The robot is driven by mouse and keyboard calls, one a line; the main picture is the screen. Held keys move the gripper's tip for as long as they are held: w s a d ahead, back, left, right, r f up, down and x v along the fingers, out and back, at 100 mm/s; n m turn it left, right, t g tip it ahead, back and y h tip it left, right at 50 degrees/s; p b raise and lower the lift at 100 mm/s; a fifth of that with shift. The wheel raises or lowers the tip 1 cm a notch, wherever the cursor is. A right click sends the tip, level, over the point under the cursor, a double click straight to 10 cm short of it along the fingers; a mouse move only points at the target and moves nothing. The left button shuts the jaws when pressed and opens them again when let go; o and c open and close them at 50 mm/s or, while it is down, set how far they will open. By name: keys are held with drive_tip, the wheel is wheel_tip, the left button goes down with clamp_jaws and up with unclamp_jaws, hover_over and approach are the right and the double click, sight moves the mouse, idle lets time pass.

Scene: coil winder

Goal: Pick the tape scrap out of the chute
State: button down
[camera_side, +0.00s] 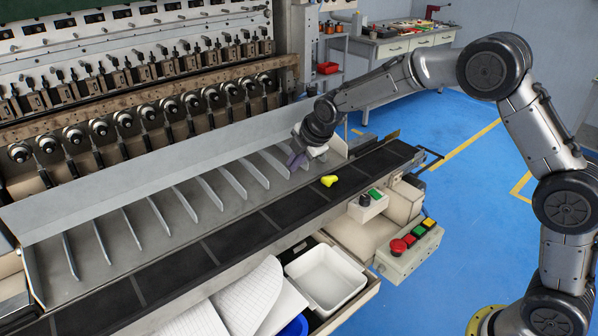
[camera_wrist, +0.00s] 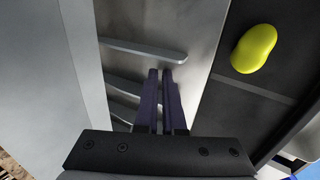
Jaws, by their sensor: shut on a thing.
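My gripper (camera_wrist: 160,73) has dark purple fingers close together with a narrow gap between them. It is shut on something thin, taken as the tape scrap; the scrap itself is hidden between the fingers. In the side view my gripper (camera_side: 295,161) reaches down among the dividers at the right end of the grey chute (camera_side: 110,215). In the wrist view the fingertips are over bare chute metal (camera_wrist: 185,90), beside the ends of the dividers (camera_wrist: 143,51).
A yellow rounded lump (camera_side: 329,181) lies on the dark belt (camera_side: 235,240) in front of the chute, right of the fingers in the wrist view. A white tray (camera_side: 350,282) and a button box (camera_side: 408,246) are nearer. Several thin dividers stand along the chute.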

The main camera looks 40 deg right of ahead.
sight(301, 178)
drive_tip(key=shift+s+d+f, duration=0.1)
drive_tip(key=shift+s+f, duration=0.7)
drive_tip(key=shift+s, duration=2.2)
drive_tip(key=shift+w+r, duration=0.15)
drive_tip(key=shift+r, duration=0.05)
drive_tip(key=shift+w, duration=0.55)
drive_tip(key=shift+r, duration=0.35)
wheel_tip(301, 178, up, 8)
drive_tip(key=shift+f, duration=0.25)
